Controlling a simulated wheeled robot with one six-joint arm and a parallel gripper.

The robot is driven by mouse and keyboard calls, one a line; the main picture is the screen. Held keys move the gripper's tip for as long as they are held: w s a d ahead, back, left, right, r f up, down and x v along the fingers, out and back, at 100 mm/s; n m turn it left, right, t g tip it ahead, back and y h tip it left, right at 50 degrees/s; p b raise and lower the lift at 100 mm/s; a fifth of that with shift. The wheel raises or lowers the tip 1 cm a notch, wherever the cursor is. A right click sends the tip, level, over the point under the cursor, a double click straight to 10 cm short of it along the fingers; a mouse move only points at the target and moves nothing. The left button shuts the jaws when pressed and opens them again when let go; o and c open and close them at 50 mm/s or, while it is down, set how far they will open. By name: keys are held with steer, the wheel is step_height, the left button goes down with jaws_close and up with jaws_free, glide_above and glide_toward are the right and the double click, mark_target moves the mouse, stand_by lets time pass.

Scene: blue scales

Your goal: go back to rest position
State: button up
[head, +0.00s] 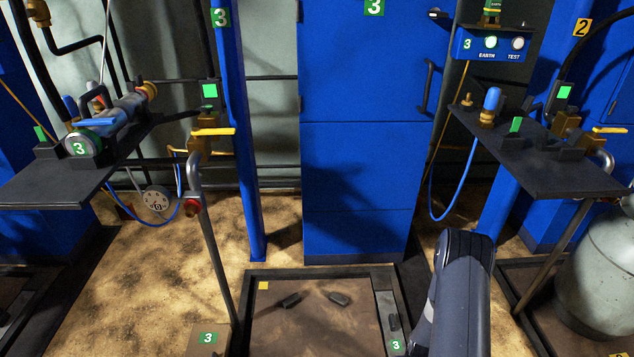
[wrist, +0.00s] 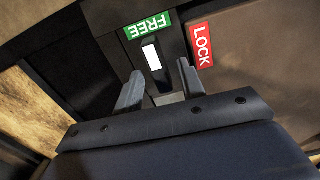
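My gripper (wrist: 161,72) shows in the wrist view with its two grey fingers apart. A dark lever with a white mark (wrist: 152,56) stands just beyond and between the fingertips. I see no clear contact between the fingers and the lever. The lever lies beside a green FREE label (wrist: 148,23), and a red LOCK label (wrist: 201,45) is to its right. In the head view my arm comes up at the lower right, and my fingers are not visible there.
A framed floor platform (head: 320,272) with two dark pads lies ahead. Dark shelves with fittings stand at left (head: 60,185) and right (head: 545,175). A blue cabinet (head: 355,180) stands behind. A grey tank (head: 600,270) is at far right.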

steer(key=shift+r+n, duration=0.3)
step_height(320, 180, up, 10)
steer(key=p, duration=0.5)
step_height(320, 180, down, 12)
steer(key=b, duration=0.6)
steer(key=shift+r, duration=0.25)
steer(key=shift+r+m+p, duration=0.5)
steer(key=shift+p, duration=0.15)
steer(key=m+p, duration=0.1)
steer(key=m, duration=0.3)
steer(key=shift+m+p, duration=0.3)
steer(key=shift+p, duration=0.05)
steer(key=shift+m+p, duration=0.75)
steer(key=shift+m, duration=1.15)
